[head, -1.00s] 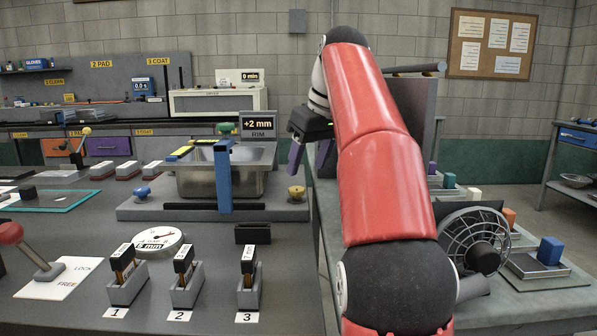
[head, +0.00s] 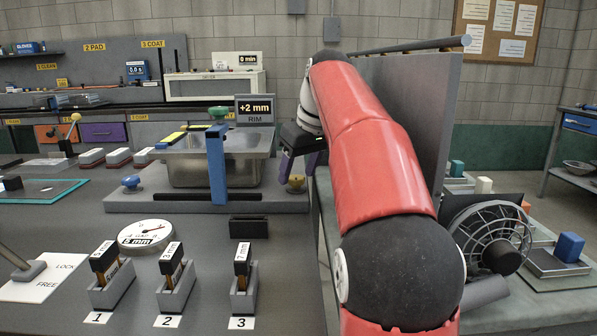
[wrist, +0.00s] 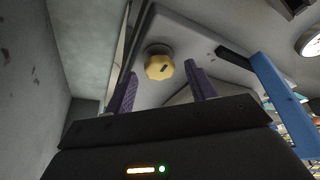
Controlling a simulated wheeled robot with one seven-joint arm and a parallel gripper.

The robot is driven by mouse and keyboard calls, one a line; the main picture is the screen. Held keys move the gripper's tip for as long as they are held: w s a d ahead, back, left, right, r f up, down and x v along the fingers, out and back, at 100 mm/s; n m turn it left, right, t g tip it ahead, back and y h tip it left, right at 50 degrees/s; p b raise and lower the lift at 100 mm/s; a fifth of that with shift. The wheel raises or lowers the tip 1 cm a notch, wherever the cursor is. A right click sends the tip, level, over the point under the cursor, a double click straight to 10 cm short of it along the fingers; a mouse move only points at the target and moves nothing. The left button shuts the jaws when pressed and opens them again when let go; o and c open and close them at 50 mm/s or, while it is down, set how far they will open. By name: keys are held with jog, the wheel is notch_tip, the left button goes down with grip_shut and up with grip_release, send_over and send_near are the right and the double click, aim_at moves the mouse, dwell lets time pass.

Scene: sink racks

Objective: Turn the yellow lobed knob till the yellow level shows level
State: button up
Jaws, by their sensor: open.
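The yellow lobed knob (head: 297,182) sits at the right end of the grey base under the metal basin (head: 270,140). In the wrist view the knob (wrist: 159,67) shows between and beyond the two purple fingers, with a dark mark on its face. My gripper (head: 299,165) is open and empty, just above the knob in the head view; the fingers (wrist: 160,82) seem apart from it. A yellow level (head: 172,137) lies on the basin's left rim; its reading is too small to tell. The RIM display (head: 255,110) reads +2 mm.
A blue upright post (head: 216,165) stands in front of the basin, and a blue knob (head: 130,183) is at the base's left end. A round dial (head: 146,236) and several labelled blocks in holders (head: 174,284) stand nearer. A grey panel (head: 425,110) rises right of my arm.

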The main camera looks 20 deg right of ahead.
jog(key=shift+w+f, duration=0.1)
jog(key=shift+f, duration=0.15)
jog(key=c, duration=1)
jog(key=shift+o, duration=0.2)
jog(key=shift+a+m, duration=0.1)
jog(key=shift+m, duration=0.2)
jog(key=m+h, duration=0.2)
jog(key=m, duration=0.3)
jog(key=shift+a, duration=0.2)
jog(key=m+h, duration=0.1)
jog(key=m, duration=0.2)
jog(key=m+h, duration=0.1)
jog(key=m, duration=0.2)
jog(key=shift+w+a+r+g, duration=0.1)
jog(key=shift+a+g, duration=0.05)
jog(key=shift+g, duration=0.25)
